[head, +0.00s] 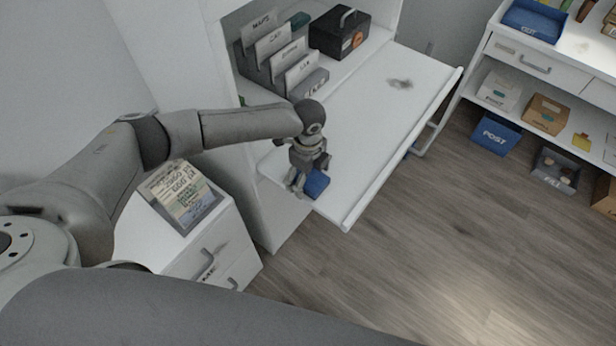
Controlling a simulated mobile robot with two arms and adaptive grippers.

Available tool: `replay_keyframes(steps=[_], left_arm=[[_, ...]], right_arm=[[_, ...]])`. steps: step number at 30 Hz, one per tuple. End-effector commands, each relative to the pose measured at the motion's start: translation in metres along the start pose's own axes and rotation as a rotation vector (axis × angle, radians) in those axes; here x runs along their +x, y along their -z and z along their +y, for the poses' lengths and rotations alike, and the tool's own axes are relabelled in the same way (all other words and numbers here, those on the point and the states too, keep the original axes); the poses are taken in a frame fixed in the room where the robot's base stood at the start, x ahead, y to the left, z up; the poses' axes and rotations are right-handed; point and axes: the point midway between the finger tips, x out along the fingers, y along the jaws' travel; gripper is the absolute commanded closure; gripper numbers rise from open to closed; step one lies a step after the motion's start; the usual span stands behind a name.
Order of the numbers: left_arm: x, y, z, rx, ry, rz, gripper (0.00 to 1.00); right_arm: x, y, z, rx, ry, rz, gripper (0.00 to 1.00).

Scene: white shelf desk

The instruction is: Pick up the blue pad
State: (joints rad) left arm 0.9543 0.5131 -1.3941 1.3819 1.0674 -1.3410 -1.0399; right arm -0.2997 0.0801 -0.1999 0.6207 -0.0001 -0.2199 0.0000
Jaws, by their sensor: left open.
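The blue pad (317,184) lies on the white pull-out desk board (365,125), near its front left corner. My left gripper (298,190) is open and points down right beside the pad, at its left in the head view. It hides part of the pad's left side. I cannot tell whether the fingers touch the pad or reach around it. My right gripper is not in view.
A file sorter (283,58) and a black box (340,32) stand at the back of the shelf. A white drawer cabinet (150,238) with a tilted display is at the left. Most of the board is clear. A second desk with boxes (497,132) stands right.

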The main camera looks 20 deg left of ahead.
Motion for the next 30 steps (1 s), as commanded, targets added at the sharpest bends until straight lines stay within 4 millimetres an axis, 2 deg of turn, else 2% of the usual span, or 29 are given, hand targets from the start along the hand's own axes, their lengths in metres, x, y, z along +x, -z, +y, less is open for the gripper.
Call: replay_keyframes(steps=[5, 15, 17, 25, 30], left_arm=[[0.000, 0.000, 0.000, 0.000, 0.000, 0.000, 0.12], [0.000, 0.000, 0.000, 0.000, 0.000, 0.000, 0.56], [0.000, 0.000, 0.000, 0.000, 0.000, 0.000, 0.62], [-0.002, 0.000, 0.000, -0.001, 0.000, 0.000, 0.62], [-0.012, 0.000, -0.001, 0.000, 0.002, 0.001, 0.62]], right_arm=[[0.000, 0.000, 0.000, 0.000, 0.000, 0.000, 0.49], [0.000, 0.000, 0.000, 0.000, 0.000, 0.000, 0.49], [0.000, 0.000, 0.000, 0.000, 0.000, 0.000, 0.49], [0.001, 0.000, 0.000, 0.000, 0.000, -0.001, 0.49], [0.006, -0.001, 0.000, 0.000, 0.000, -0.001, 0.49]])
